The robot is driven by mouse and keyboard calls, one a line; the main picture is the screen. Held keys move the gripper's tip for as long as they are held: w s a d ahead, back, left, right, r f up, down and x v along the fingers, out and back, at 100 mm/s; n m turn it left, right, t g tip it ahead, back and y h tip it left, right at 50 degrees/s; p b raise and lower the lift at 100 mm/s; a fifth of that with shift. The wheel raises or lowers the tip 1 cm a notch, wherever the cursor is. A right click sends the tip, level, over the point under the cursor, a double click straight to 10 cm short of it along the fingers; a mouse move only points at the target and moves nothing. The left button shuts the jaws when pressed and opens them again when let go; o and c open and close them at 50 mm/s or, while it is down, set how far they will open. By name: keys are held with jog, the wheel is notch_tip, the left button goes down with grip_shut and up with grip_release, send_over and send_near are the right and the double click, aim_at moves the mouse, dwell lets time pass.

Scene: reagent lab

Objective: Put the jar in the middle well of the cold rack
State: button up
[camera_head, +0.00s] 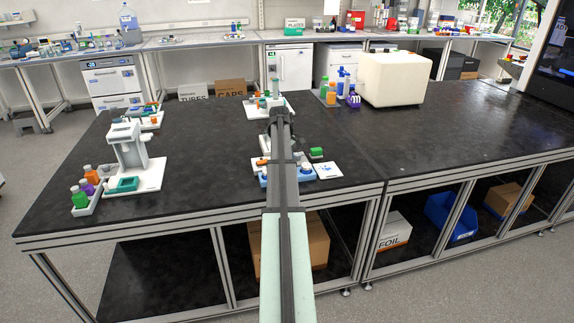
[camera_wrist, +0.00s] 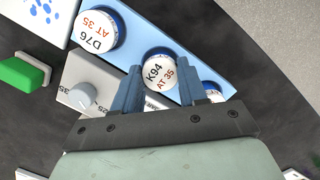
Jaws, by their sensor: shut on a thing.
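In the wrist view my gripper (camera_wrist: 159,80) is shut on a white-lidded jar (camera_wrist: 158,69) marked "K94 AT 35". Its two blue fingers stand on either side of the lid. The jar is over or in a blue tray (camera_wrist: 128,48); I cannot tell whether it is lifted. A second jar (camera_wrist: 97,32), marked "D76 AT 35", stands in the same tray. A third lid (camera_wrist: 211,90) is partly hidden by the right finger. In the head view my arm hides the gripper and the held jar; the blue tray (camera_head: 299,178) shows beside it. I cannot make out which thing is the cold rack.
A grey device with a knob (camera_wrist: 83,95) stands by the tray, and a green block (camera_wrist: 22,74) lies left of it. A white card with blue dots (camera_head: 327,170) is beside the tray. A white stand (camera_head: 131,150) is at left. The black bench (camera_head: 440,130) is clear at right.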

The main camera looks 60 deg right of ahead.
jog(key=o, duration=1.1)
jog(key=shift+o, duration=0.5)
jog(key=shift+o, duration=1.3)
jog(key=shift+r, duration=0.1)
jog(key=shift+r, duration=3.4)
